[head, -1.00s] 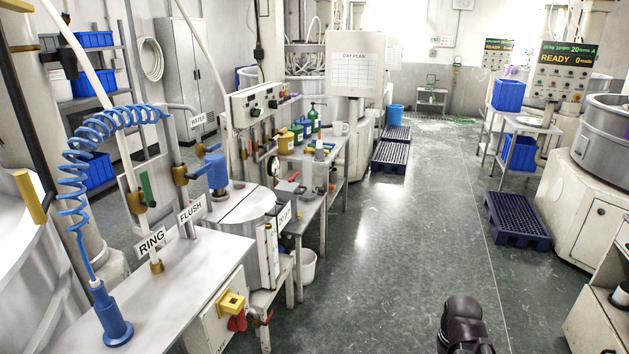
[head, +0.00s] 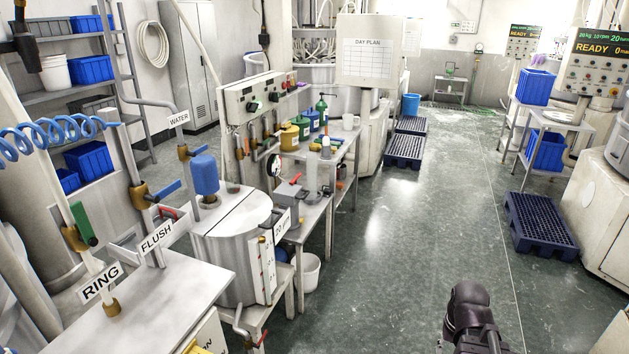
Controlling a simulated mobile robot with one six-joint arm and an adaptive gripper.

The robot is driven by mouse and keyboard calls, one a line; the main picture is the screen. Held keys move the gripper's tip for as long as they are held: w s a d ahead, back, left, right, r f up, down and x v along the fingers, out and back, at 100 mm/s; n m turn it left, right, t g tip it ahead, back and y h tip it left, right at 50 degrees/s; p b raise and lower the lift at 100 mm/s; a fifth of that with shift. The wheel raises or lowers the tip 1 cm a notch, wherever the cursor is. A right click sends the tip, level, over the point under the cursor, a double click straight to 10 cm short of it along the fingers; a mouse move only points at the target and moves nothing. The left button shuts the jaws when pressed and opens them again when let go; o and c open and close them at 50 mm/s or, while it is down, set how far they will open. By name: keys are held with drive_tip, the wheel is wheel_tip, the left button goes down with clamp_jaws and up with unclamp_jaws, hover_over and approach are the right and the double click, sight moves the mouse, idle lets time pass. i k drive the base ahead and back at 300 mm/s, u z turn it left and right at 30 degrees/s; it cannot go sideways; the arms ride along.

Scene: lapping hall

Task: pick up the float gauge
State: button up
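I cannot single out the float gauge with certainty. On the small bench beside the drum stand a grey block with a red lever (head: 289,193) and a clear upright cylinder (head: 311,172). A round dial (head: 273,165) shows just behind them, partly hidden. A white scale strip (head: 266,268) is fixed upright on the front of the white drum (head: 232,240). A dark part of my own arm rises at the bottom right of the head view, over open floor and well away from the bench. My gripper's fingers are not visible.
A steel table (head: 160,295) with RING and FLUSH signs fills the lower left. Bottles and a yellow jug (head: 289,138) stand on the farther bench. A white bucket (head: 308,270) sits below. Blue pallets (head: 540,222) lie right and behind. The middle aisle floor is clear.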

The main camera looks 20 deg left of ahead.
sight(325, 140)
drive_tip(key=i, duration=0.65)
drive_tip(key=u, duration=0.8)
drive_tip(key=i, duration=1)
